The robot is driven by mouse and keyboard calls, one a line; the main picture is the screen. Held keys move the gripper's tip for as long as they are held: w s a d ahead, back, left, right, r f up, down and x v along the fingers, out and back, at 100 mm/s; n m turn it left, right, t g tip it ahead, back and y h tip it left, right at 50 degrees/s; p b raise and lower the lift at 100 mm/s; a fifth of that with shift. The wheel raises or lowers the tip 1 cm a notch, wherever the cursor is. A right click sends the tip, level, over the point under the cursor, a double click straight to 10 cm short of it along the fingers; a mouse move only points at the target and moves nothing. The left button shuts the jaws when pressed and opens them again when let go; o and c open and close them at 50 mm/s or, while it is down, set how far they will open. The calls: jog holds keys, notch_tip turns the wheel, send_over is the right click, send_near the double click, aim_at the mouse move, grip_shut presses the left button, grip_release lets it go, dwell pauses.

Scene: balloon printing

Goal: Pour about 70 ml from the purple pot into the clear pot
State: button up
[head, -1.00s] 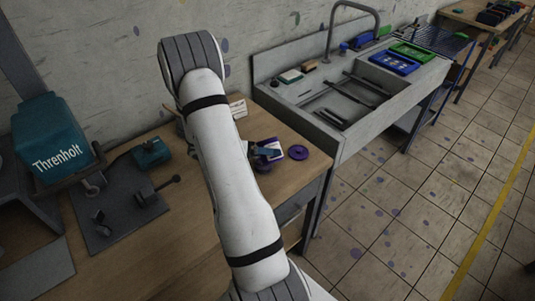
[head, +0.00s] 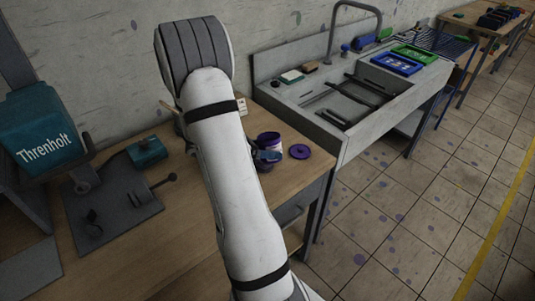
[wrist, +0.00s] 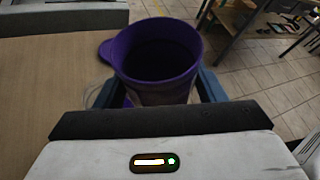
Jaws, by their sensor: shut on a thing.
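The purple pot (head: 268,139) is open at the top, with a purple rim and a pale band, and stands near upright over the right end of the wooden bench. My gripper (head: 266,156) is shut on its side, partly hidden by my arm. In the wrist view the blue fingers (wrist: 152,92) sit on either side of the purple pot (wrist: 160,68); its inside is dark and I cannot tell the liquid level. I cannot make out the clear pot for sure; a faint clear edge (wrist: 93,93) shows beside the left finger.
A purple disc like a lid (head: 299,151) lies on the bench (head: 185,215) to the right of the pot. A small white card (head: 241,105) stands behind. A teal Threnholt machine (head: 45,140) is at the left, a grey sink (head: 345,110) at the right.

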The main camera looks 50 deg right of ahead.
jog(key=shift+w+d+m+t+b, duration=0.1)
jog(key=shift+w+m+t+b, duration=0.25)
jog(key=shift+b, duration=0.8)
jog(key=shift+r+m+t+b, duration=0.35)
jog(key=shift+m+b, duration=0.3)
jog(key=shift+b, duration=0.15)
jog(key=shift+w+d+r+h, duration=0.1)
jog(key=shift+w+r+h, duration=0.05)
jog(key=shift+r+h, duration=0.15)
